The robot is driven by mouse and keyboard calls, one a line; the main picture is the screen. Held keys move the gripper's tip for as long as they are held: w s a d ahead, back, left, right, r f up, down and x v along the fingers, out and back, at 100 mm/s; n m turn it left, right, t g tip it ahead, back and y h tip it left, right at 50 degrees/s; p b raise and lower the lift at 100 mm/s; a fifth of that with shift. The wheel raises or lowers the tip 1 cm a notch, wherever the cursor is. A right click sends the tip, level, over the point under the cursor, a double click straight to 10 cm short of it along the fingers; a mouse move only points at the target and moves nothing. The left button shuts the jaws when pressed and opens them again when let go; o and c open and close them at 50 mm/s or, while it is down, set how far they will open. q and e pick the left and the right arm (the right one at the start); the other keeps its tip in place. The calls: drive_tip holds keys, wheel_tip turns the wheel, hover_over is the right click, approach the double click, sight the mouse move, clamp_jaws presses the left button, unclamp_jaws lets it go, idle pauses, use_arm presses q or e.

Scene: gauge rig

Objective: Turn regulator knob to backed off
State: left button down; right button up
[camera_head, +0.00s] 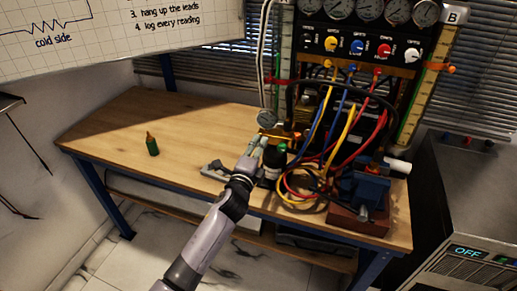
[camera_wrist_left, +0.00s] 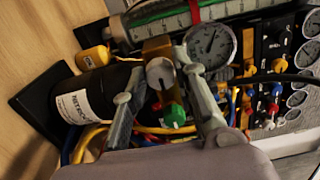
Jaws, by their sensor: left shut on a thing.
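The regulator is a brass body (camera_wrist_left: 158,46) with a round dial gauge (camera_wrist_left: 211,45) on it. The gauge also shows in the head view (camera_head: 267,119). A round grey regulator knob (camera_wrist_left: 160,73) faces the left wrist camera. My left gripper (camera_head: 258,143) reaches in from the front, and its fingers sit on either side of this knob, shut on it. The knob's turn position cannot be read. A black bottle (camera_wrist_left: 86,104) with a white label stands beside it, and a green knob (camera_wrist_left: 174,115) is close to the fingers. My right gripper is not in view.
A panel of gauges and coloured knobs (camera_head: 357,47) stands behind. Blue, yellow and red hoses (camera_head: 325,130) loop close to the right of my gripper. A blue vise (camera_head: 362,188) sits at the right. A small green bottle (camera_head: 152,145) stands on the mostly clear left bench top (camera_head: 120,120).

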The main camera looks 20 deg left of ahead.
use_arm(q)
drive_tip(key=shift+n, duration=0.4)
drive_tip(key=c, duration=1.3)
unclamp_jaws()
drive_tip(key=s, duration=1.2)
